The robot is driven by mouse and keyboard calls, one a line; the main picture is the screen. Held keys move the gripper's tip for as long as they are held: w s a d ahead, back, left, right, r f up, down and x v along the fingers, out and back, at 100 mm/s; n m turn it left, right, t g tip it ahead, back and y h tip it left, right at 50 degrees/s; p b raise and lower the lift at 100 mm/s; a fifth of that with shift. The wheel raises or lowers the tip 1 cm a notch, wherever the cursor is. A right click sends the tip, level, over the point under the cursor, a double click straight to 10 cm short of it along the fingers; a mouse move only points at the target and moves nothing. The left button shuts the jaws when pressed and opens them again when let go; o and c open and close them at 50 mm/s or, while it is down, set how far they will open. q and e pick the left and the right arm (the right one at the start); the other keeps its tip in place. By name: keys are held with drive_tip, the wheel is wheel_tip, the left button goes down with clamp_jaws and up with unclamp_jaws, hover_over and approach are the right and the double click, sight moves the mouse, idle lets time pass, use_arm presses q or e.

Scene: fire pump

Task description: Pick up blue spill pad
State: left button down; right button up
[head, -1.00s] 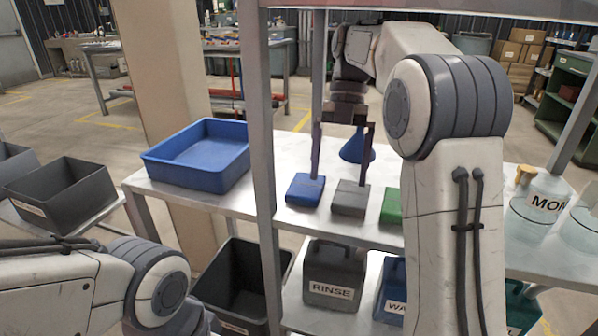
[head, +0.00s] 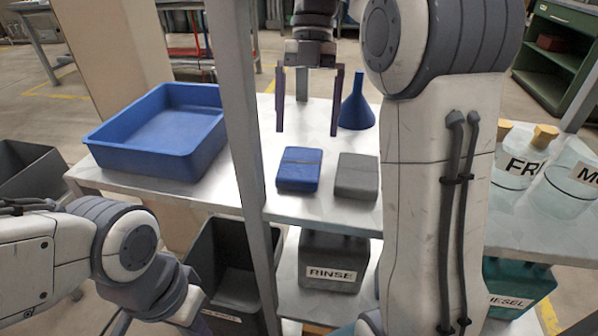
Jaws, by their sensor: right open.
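The blue spill pad (head: 299,170) is a small blue block with a dark band, lying flat on the metal shelf (head: 330,208). A grey pad (head: 357,176) of the same shape lies just to its right. My right gripper (head: 306,133) is open and empty, its two dark fingers pointing down above the shelf. Its fingertips appear above and behind the blue pad in the picture, apart from it. My left arm comes in at the lower left; its gripper fingers do not show clearly.
A blue tray (head: 108,156) stands on the shelf to the left, beyond a grey upright post (head: 238,110). A blue funnel (head: 357,108) stands behind the pads. A RINSE container (head: 332,256) sits on the lower shelf. Labelled bottles (head: 518,160) stand at the right.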

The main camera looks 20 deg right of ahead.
sight(298, 171)
drive_tip(key=s+a, duration=0.1)
drive_tip(key=s+a+b, duration=0.1)
drive_tip(key=s, duration=0.1)
drive_tip(key=shift+s+a, duration=0.1)
drive_tip(key=shift+s, duration=0.2)
drive_tip(key=shift+s+a+f+b, duration=0.1)
drive_tip(key=shift+s+a+b, duration=0.15)
drive_tip(key=shift+b, duration=0.2)
drive_tip(key=s, duration=0.1)
drive_tip(key=a+b, duration=0.1)
drive_tip(key=s, duration=0.1)
drive_tip(key=shift+s+a+f+b, duration=0.15)
drive_tip(key=shift+s+a+b, duration=0.1)
drive_tip(key=shift+s+b, duration=0.1)
drive_tip(key=shift+b+x, duration=0.85)
drive_tip(key=shift+x, duration=0.25)
drive_tip(key=shift+f, duration=0.2)
drive_tip(key=c, duration=1.2)
drive_tip(key=shift+o, duration=0.2)
